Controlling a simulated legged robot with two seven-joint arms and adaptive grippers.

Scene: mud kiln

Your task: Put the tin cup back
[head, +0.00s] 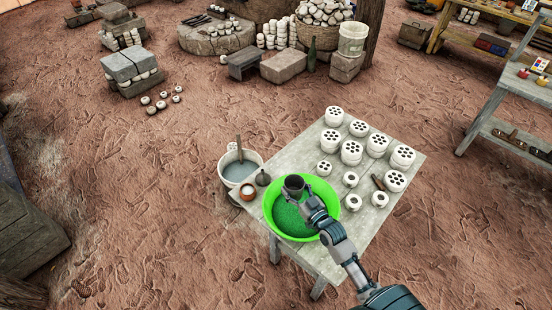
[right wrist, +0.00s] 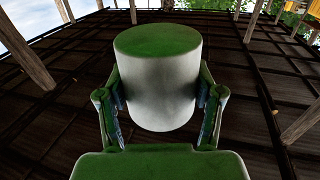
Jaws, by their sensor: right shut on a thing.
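The tin cup (head: 293,184) is a dark grey cylinder with its open top showing in the head view. It is over the bright green basin (head: 271,222), which stands at the near left side of the table and holds green contents. My right gripper (head: 296,193) is shut on the cup. In the right wrist view the cup (right wrist: 160,85) sits between the two fingers, its flat end tinted green. Part of the basin is hidden by my right arm. My left gripper does not show.
The wooden table (head: 325,262) carries several white perforated pieces (head: 351,152) behind and right of the basin. Front table boards are bare.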

